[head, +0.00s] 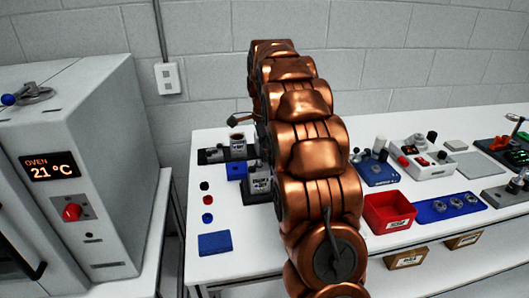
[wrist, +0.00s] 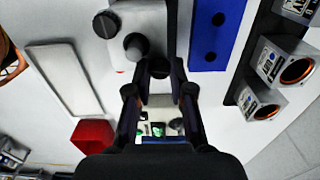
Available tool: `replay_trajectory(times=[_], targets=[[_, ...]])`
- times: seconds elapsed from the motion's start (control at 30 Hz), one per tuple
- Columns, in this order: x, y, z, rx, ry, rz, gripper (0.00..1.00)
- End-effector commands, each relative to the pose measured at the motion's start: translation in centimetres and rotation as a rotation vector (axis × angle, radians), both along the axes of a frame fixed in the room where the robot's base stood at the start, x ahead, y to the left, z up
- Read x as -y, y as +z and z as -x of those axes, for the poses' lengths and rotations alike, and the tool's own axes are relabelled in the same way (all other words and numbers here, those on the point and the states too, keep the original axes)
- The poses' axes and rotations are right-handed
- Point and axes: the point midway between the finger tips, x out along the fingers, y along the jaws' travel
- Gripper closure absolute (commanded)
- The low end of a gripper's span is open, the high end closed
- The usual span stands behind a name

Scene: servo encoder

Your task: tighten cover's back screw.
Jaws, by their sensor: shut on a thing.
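My gripper (wrist: 159,74) shows in the wrist view with its two dark fingers closed around a dark, round-ended thing (wrist: 158,67). What that thing is, I cannot tell. In the head view my arm hides the gripper. Servo-like silver units with copper-orange round ends, one of them the nearer silver unit (wrist: 262,103), stand in a dark holder at the right of the wrist view, apart from my gripper. In the head view a labelled unit (head: 259,180) stands in a dark stand left of my arm. I cannot make out the cover or its back screw.
A white box with knobs (wrist: 140,22), a blue plate with holes (wrist: 217,35), a grey flat plate (wrist: 64,80) and a red bin (wrist: 92,134) surround my gripper. The oven (head: 75,170) stands at the left. Small caps and a blue pad (head: 214,243) lie at the bench's left end.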

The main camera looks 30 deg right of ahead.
Motion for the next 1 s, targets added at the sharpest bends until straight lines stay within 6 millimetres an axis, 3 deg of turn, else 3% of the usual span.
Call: replay_trajectory(times=[0.17, 0.2, 0.43, 0.77, 1.0], targets=[[0.0, 0.1, 0.0, 0.003, 0.0, 0.001, 1.0], [0.0, 0.1, 0.0, 0.002, 0.0, 0.001, 0.75], [0.0, 0.0, 0.0, 0.002, 0.001, 0.001, 0.53], [0.0, 0.2, 0.0, 0.002, 0.001, 0.001, 0.53], [0.1, 2.2, -0.1, 0.004, 0.001, 0.002, 0.53]])
